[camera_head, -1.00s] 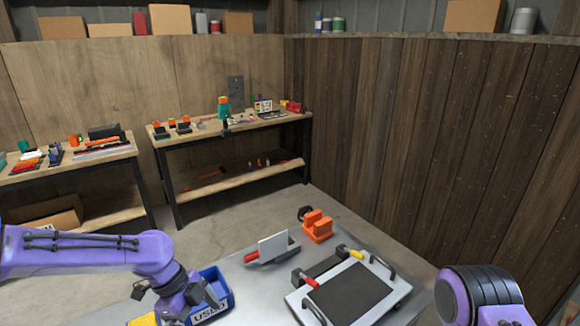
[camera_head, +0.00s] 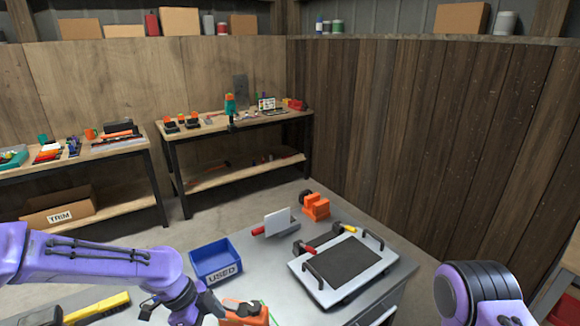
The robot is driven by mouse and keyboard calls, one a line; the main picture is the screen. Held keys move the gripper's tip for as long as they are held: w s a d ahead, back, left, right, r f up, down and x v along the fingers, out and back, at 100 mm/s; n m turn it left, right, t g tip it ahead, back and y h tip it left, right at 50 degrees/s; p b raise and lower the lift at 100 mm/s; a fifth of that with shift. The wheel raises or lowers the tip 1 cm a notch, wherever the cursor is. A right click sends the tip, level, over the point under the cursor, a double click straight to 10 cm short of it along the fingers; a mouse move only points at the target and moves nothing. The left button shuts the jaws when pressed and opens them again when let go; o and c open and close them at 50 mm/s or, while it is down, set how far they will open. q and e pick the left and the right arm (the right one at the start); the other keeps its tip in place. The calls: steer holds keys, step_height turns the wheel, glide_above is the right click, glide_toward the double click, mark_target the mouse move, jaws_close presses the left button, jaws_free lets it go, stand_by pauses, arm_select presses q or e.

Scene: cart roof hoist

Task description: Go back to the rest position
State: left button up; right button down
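My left arm comes in from the left, purple, and bends down over the near side of the grey worktable (camera_head: 232,288). My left gripper (camera_head: 212,306) is low near the bottom edge, right beside an orange object (camera_head: 245,313). I cannot tell whether its fingers are around that object, and its opening is unclear. My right arm shows only as a purple and black link at the lower right; its gripper is out of the picture.
On the worktable are a blue bin (camera_head: 215,262) marked USED, a white plate in a holder (camera_head: 277,222), an orange clamp-like block (camera_head: 315,206) and a framed dark panel (camera_head: 347,262) with handles. A yellow-and-black tool (camera_head: 97,308) is at lower left. Two benches stand behind.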

arm_select(q)
steer(key=s+f+n+t+y, duration=0.1)
steer(key=s+f+n, duration=0.55)
steer(key=f, duration=0.25)
steer(key=s+f+n+t+y, duration=0.1)
steer(key=s+f+n, duration=0.4)
steer(key=f+n, duration=0.3)
steer(key=s+a+f+n+t+y, duration=0.25)
steer(key=s+a+n+y, duration=0.35)
steer(key=s+a+n, duration=0.55)
step_height(320, 180, down, 13)
steer(key=s+a+m+b, duration=0.1)
steer(key=b, duration=1.2)
steer(key=shift+s+f+g, duration=0.15)
steer(key=shift+g, duration=0.2)
